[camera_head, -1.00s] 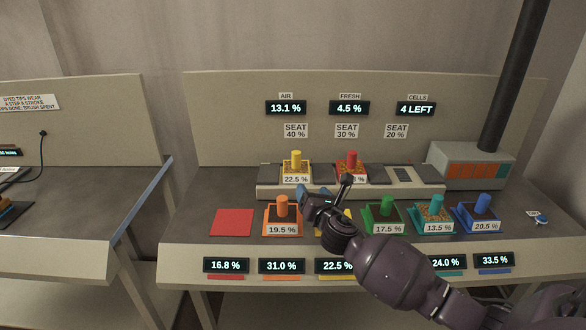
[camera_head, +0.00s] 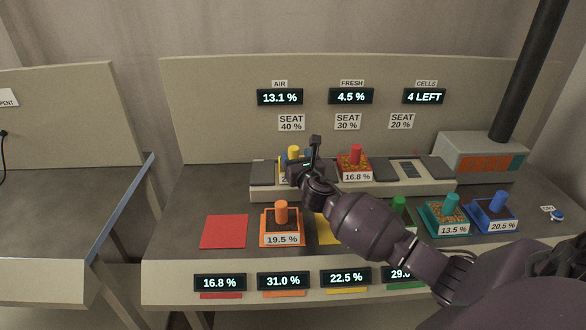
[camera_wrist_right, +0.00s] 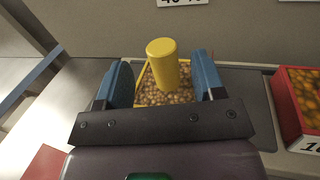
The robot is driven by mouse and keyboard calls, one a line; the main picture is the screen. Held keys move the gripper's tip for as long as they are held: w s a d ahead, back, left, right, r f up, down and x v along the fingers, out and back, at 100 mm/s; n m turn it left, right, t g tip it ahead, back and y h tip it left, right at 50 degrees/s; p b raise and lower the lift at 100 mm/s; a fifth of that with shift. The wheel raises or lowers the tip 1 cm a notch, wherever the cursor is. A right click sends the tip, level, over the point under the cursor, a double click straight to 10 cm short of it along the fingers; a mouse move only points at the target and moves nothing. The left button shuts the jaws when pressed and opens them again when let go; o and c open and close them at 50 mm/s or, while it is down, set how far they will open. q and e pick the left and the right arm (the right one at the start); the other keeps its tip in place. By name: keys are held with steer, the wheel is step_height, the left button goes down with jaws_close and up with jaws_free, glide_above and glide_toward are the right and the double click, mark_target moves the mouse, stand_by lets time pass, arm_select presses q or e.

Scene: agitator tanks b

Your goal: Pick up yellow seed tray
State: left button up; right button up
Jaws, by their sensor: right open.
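The yellow seed tray (camera_wrist_right: 143,84) sits on the raised bench at the back, under the "SEAT 40 %" sign. It holds brown seeds and has an upright yellow knob (camera_head: 294,151). My right gripper (camera_wrist_right: 163,78) is open, with its blue fingers on either side of the knob in the right wrist view. My left gripper is not in view.
A red tray (camera_head: 354,162) reading 16.8 % stands right of the yellow one. Orange (camera_head: 282,225), teal (camera_head: 447,215) and blue (camera_head: 492,212) trays stand in front, with a partly hidden green one (camera_head: 399,205). A red mat (camera_head: 224,231) is bare.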

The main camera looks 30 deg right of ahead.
mark_target(292, 148)
steer(key=b+x, duration=0.1)
steer(key=x, duration=0.3)
steer(key=shift+w+d+f, duration=0.1)
steer(key=shift+w+d, duration=0.05)
steer(key=shift+w, duration=0.1)
steer(key=shift+w+d, duration=0.15)
steer(key=shift+w, duration=0.3)
steer(key=shift+c, duration=0.4)
jaws_close()
